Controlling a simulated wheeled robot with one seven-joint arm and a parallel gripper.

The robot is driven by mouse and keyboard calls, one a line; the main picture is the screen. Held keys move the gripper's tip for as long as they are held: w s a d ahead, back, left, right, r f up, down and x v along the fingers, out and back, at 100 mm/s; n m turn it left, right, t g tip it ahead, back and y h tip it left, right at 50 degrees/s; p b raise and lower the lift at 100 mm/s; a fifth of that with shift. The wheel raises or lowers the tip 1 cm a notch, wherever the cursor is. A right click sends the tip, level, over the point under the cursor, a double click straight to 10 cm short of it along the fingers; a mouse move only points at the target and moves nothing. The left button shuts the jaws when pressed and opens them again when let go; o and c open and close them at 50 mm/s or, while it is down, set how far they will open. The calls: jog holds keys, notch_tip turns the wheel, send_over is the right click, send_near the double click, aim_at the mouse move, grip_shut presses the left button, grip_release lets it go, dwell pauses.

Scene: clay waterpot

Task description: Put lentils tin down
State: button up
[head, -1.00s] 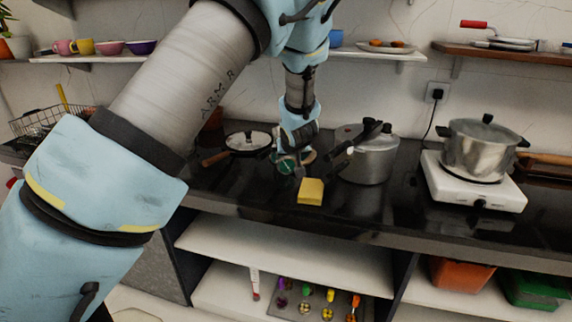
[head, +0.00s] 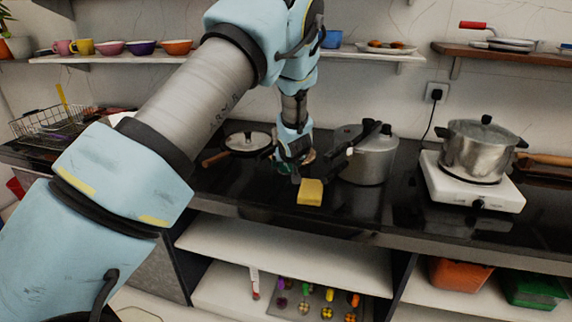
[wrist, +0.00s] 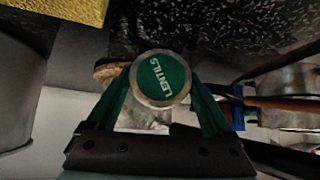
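The lentils tin, with its round green lid reading LENTILS (wrist: 163,77), sits between the two green fingers of my gripper (wrist: 162,82) in the wrist view. The fingers meet the tin on both sides, so my gripper looks shut on it. In the head view my gripper (head: 294,164) is low over the black counter (head: 240,185), between the lidded pan and the pressure cooker. Only a bit of green shows there. The tin is mostly hidden by the gripper, and I cannot tell whether its base touches the counter.
A yellow sponge (head: 310,192) lies at the counter's front, close to my gripper. A pressure cooker (head: 368,162) stands to the right, its handle near the gripper. A lidded pan (head: 247,141) is behind left. A pot (head: 483,152) stands on a white hotplate (head: 470,190) farther right.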

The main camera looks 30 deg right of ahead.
grip_shut()
dwell(0.5)
jog(key=shift+r, duration=0.4)
jog(key=shift+f, duration=0.1)
